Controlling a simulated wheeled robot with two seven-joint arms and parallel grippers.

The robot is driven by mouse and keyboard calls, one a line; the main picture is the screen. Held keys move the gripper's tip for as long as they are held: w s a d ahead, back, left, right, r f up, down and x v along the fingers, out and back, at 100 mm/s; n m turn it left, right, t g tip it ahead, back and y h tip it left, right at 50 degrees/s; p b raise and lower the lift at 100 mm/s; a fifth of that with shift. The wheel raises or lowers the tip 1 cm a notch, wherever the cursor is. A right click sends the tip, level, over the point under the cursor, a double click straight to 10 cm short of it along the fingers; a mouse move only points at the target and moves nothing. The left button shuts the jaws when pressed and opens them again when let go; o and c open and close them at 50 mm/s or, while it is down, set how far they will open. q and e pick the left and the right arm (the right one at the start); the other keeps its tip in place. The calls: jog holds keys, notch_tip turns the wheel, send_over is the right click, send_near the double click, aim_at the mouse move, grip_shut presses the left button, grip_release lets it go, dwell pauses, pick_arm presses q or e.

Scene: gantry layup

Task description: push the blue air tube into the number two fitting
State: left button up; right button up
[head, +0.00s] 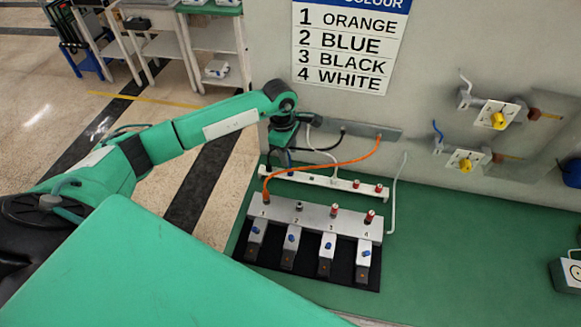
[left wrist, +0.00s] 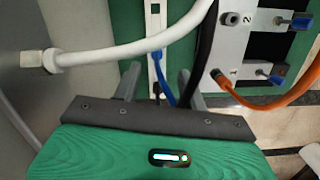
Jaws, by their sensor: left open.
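The blue air tube (left wrist: 164,82) shows in the left wrist view, running up between my left gripper's fingers to a white slotted strip. My left gripper (head: 281,156) is open, by the wall behind the manifold in the head view; its spread fingers also show in the left wrist view (left wrist: 162,85). They stand on either side of the tube without visibly gripping it. The number two fitting (head: 299,206) is a dark, empty port on the grey manifold (head: 344,224); it also shows in the left wrist view (left wrist: 232,18). My right gripper is not in view.
An orange tube (head: 325,167) runs into fitting one. Fittings three (head: 334,210) and four (head: 369,216) have red tops. A black tube (left wrist: 205,45) and a white tube (left wrist: 130,48) pass close to my left fingers. A colour sign (head: 347,45) hangs behind.

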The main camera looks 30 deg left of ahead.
aim_at(290, 171)
pick_arm(q)
jog(key=shift+w+d+f, duration=0.1)
jog(key=shift+f, duration=0.7)
jog(key=shift+f+p, duration=0.85)
jog(key=shift+p, duration=0.3)
notch_tip(290, 171, down, 3)
jog(key=shift+w+d+p, duration=0.1)
jog(key=shift+w+p, duration=0.05)
jog(key=shift+p, duration=0.65)
jog(key=shift+f, duration=0.3)
grip_shut()
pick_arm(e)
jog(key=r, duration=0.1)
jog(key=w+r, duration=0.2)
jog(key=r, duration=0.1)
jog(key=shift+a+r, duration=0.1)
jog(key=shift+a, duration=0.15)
